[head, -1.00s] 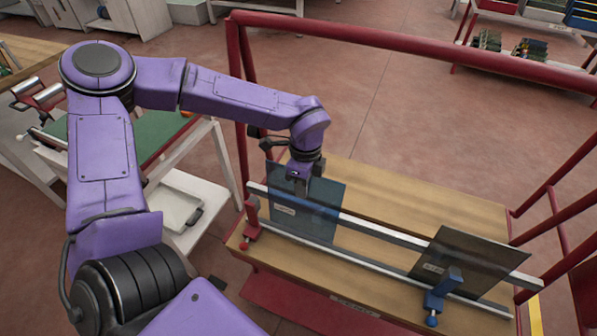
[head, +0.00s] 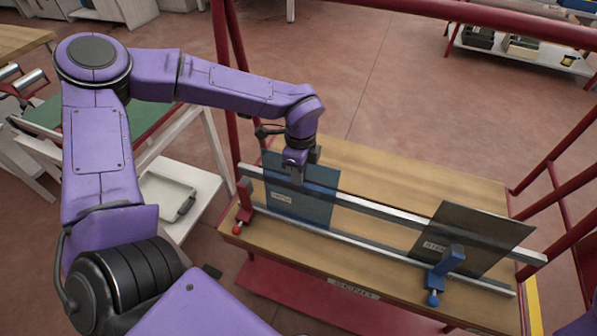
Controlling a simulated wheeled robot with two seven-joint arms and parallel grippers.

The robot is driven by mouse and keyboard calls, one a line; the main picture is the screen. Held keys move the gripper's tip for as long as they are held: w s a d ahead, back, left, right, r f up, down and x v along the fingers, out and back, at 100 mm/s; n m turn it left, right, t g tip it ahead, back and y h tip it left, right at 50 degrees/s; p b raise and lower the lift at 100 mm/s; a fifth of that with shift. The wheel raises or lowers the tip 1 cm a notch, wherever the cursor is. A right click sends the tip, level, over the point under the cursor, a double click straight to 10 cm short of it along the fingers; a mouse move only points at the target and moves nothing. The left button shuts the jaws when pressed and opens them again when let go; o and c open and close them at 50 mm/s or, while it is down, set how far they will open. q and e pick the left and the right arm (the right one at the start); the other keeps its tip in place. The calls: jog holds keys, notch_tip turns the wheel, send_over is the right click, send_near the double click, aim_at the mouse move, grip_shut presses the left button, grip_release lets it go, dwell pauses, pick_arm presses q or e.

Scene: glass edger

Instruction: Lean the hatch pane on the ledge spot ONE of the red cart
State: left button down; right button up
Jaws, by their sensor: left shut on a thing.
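A blue-tinted pane (head: 315,190) with a small pale label stands tilted in front of the upper metal rail (head: 385,210) on the red cart (head: 400,301). Its lower edge is at the lower ledge strip (head: 375,248), near the red post (head: 244,202); I cannot tell whether it touches. My left gripper (head: 297,174) is shut on this pane's top edge. A darker grey pane (head: 472,236) leans on the same rail at the right, beside the blue post (head: 446,268). The labels are too small to read surely. My right gripper is out of view.
The ledge between the two panes is clear. The cart's red frame bar (head: 430,12) runs across the back, with red posts at the sides. A white-framed table with a green top (head: 150,128) and a pale tray (head: 166,196) stand left of the cart.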

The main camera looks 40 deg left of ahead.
pick_arm(q)
jog(key=shift+f+b, duration=0.45)
jog(key=shift+f, duration=0.05)
dwell(0.5)
jog(key=c, duration=1.1)
grip_release()
jog(key=r, duration=1)
jog(key=shift+w+a+r+b, duration=0.1)
jog(key=shift+w+r+b, duration=0.2)
jog(key=shift+w+b, duration=0.1)
jog(key=shift+s+f, duration=0.1)
jog(key=shift+s, duration=0.05)
